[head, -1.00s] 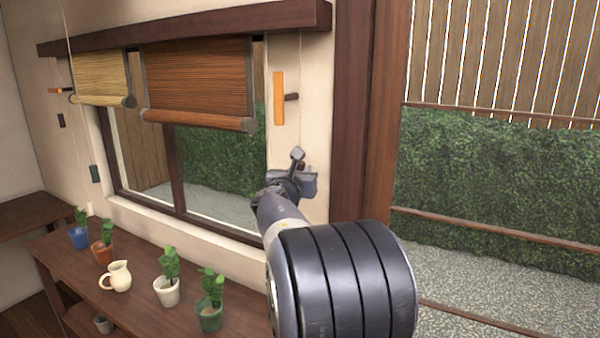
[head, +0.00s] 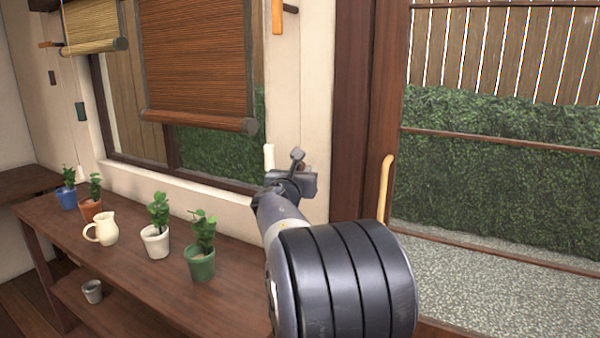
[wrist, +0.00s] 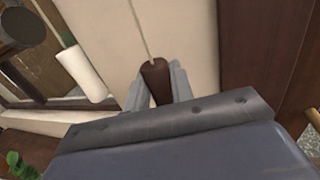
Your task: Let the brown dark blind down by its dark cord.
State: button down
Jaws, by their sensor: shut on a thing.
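The brown dark blind (head: 195,65) hangs part-way down the window in the head view. Its bottom bar (head: 200,122) is above the sill, with glass showing below. My gripper (head: 301,165) is in front of the wall right of the window. In the wrist view, my gripper (wrist: 159,82) is shut on the dark brown pull (wrist: 154,72) at the end of a thin cord (wrist: 140,28). The cord runs upward, nearly straight. A white pull (wrist: 85,72) hangs to the left, apart from my gripper; it also shows in the head view (head: 268,156).
A paler blind (head: 90,27) hangs at left. A wooden cleat (head: 278,17) is on the wall above my gripper. A shelf (head: 115,262) below holds potted plants (head: 202,262) and a cream jug (head: 101,230). A wooden handle (head: 385,190) stands right of my gripper.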

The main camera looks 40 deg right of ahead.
notch_tip(320, 180, down, 22)
jog(key=b, duration=1.9)
jog(key=shift+r, duration=0.25)
jog(key=shift+f, duration=0.1)
jog(key=c, duration=1.5)
grip_release()
jog(key=shift+o, duration=1.2)
jog(key=shift+r, duration=0.2)
jog(key=p+v, duration=0.2)
jog(key=v, duration=0.9)
jog(key=shift+d, duration=0.1)
